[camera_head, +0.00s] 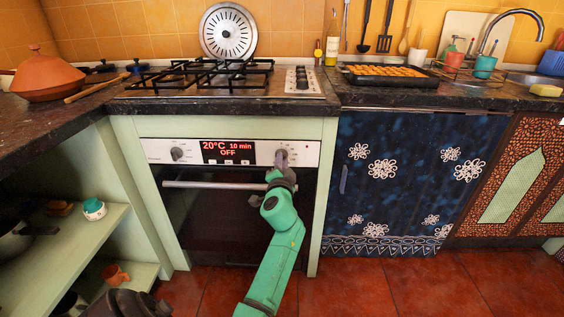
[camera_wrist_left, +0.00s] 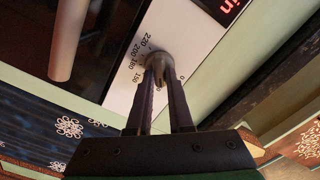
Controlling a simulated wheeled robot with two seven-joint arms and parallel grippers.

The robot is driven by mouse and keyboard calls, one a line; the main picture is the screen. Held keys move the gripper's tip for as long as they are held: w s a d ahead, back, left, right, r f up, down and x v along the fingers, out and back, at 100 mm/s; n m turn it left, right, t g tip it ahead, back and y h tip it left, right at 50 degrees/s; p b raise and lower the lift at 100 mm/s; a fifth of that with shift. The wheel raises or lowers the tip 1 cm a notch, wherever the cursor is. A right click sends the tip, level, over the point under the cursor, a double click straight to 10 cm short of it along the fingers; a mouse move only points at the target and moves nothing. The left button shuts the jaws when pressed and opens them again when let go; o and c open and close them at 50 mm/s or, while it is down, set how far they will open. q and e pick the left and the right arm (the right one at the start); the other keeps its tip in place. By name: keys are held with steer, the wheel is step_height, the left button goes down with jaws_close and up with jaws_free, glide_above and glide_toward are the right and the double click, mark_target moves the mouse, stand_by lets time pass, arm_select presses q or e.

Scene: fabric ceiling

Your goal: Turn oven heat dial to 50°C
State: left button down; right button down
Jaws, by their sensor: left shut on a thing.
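The oven (camera_head: 230,205) has a white control panel with a dial at each end. The red display (camera_head: 228,151) between them reads 20°C, 10 min, OFF. My left gripper (camera_head: 281,165) reaches up to the right-hand dial and covers part of it. In the left wrist view, the two dark fingers (camera_wrist_left: 160,90) are shut on this grey heat dial (camera_wrist_left: 160,58), which has 150, 180, 200 and 220 printed around it. The fingers hide part of the scale and the dial's pointer. The left-hand dial (camera_head: 178,154) is untouched.
The oven's handle bar (camera_head: 215,184) runs below the panel, close to my left wrist. A gas hob (camera_head: 205,77) and its knobs (camera_head: 297,80) are above. A tray of food (camera_head: 388,75) stands on the counter at right. Open green shelves (camera_head: 75,250) are at left.

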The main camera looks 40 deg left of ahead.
arm_select(q)
steer(key=shift+m, duration=0.5)
steer(key=c, duration=0.8)
jaws_free()
steer(key=shift+a, duration=0.1)
steer(key=shift+f, duration=0.1)
